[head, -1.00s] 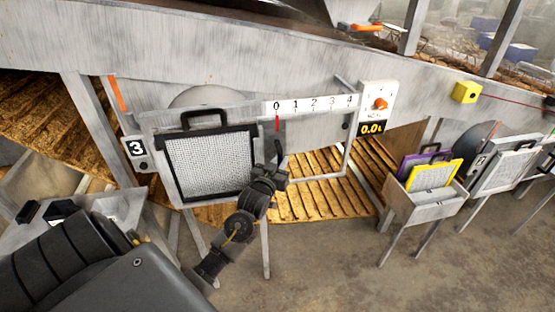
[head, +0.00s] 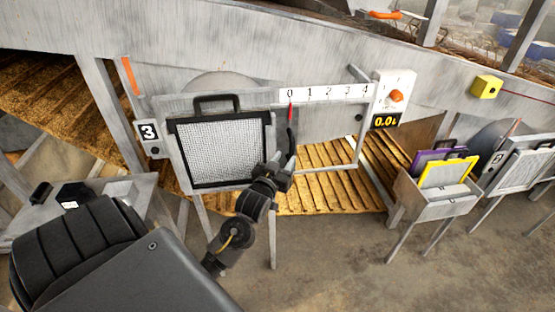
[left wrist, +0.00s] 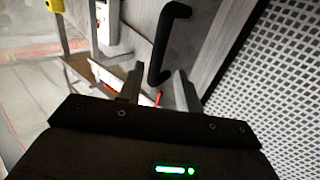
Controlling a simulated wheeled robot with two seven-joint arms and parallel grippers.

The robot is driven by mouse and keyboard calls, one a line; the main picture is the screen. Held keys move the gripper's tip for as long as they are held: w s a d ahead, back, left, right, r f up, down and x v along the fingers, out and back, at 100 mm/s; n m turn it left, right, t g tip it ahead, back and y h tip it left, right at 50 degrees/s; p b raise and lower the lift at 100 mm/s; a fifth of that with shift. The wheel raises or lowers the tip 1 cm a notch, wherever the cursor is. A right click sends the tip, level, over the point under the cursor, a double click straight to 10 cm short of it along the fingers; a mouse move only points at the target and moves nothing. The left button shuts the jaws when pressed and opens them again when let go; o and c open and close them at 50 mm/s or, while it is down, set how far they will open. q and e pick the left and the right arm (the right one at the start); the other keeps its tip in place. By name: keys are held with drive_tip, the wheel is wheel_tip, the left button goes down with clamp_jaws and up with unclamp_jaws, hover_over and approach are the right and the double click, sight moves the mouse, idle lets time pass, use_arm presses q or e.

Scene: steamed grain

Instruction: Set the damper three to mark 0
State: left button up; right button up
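Damper three stands beside a "3" plate (head: 148,132). A white scale strip (head: 325,93) runs from 0 to 4, and its red pointer (head: 291,112) is at the 0 mark. A black upright handle (head: 291,140) is just below the pointer; it also shows in the left wrist view (left wrist: 165,45). My left gripper (head: 281,164) is at the lower end of this handle. In the left wrist view its two fingers (left wrist: 158,86) are spread, with nothing between the tips and the handle just beyond them. My right gripper is not in view.
A black-framed mesh screen (head: 222,150) stands close left of the left gripper. A box with an orange knob (head: 396,96) and a yellow-digit display (head: 386,121) is at the scale's right end. A bin (head: 432,207) holds purple and yellow frames at right.

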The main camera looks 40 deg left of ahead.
use_arm(q)
drive_tip(key=b+v, duration=0.1)
drive_tip(key=v, duration=0.4)
drive_tip(key=shift+s, duration=0.2)
drive_tip(key=shift+r, duration=0.1)
